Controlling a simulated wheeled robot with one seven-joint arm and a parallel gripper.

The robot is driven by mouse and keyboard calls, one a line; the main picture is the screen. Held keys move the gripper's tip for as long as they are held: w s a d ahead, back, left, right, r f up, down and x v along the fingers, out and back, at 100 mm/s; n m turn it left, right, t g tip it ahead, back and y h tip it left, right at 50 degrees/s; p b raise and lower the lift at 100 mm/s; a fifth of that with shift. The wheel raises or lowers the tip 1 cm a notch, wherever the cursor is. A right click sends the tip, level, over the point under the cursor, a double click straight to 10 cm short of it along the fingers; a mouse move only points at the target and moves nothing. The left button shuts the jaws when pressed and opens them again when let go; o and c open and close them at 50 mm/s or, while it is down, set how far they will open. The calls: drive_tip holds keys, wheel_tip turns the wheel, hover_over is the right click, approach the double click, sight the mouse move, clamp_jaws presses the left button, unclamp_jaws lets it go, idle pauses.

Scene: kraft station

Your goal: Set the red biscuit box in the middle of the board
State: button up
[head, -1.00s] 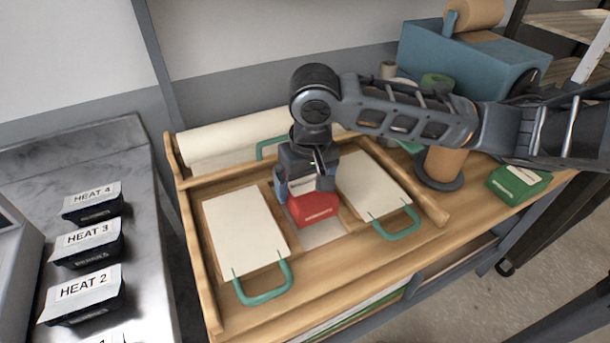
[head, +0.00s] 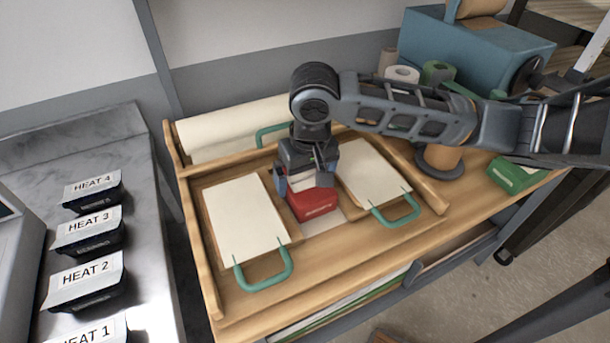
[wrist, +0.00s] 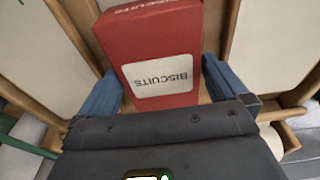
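The red biscuit box (head: 314,204) stands over a pale patch (head: 322,224) on the wooden board (head: 311,250), between two flat white panels. Its cream label reads BISCUITS, upside down, in the wrist view (wrist: 160,75). My gripper (head: 304,184) is low over the rear of the box, with one blue finger on each side. In the wrist view the fingers (wrist: 160,75) are wide apart, with a thin gap at the left side of the box; the right finger is very near or touching. The box's underside is hidden.
A paper roll (head: 225,130) lies behind. A green box (head: 515,174) and a brown roll (head: 440,160) stand at right. Black labelled trays (head: 88,280) line the left counter.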

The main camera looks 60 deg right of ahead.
drive_tip(key=shift+s+a+r, duration=0.1)
drive_tip(key=shift+s+r, duration=0.05)
drive_tip(key=shift+r, duration=1.15)
drive_tip(key=shift+s+a+r, duration=0.1)
drive_tip(key=shift+s+r, duration=0.1)
drive_tip(key=shift+r, duration=1.05)
drive_tip(key=shift+s+a+r, duration=0.1)
drive_tip(key=shift+s+r, duration=0.05)
drive_tip(key=shift+r, duration=1.15)
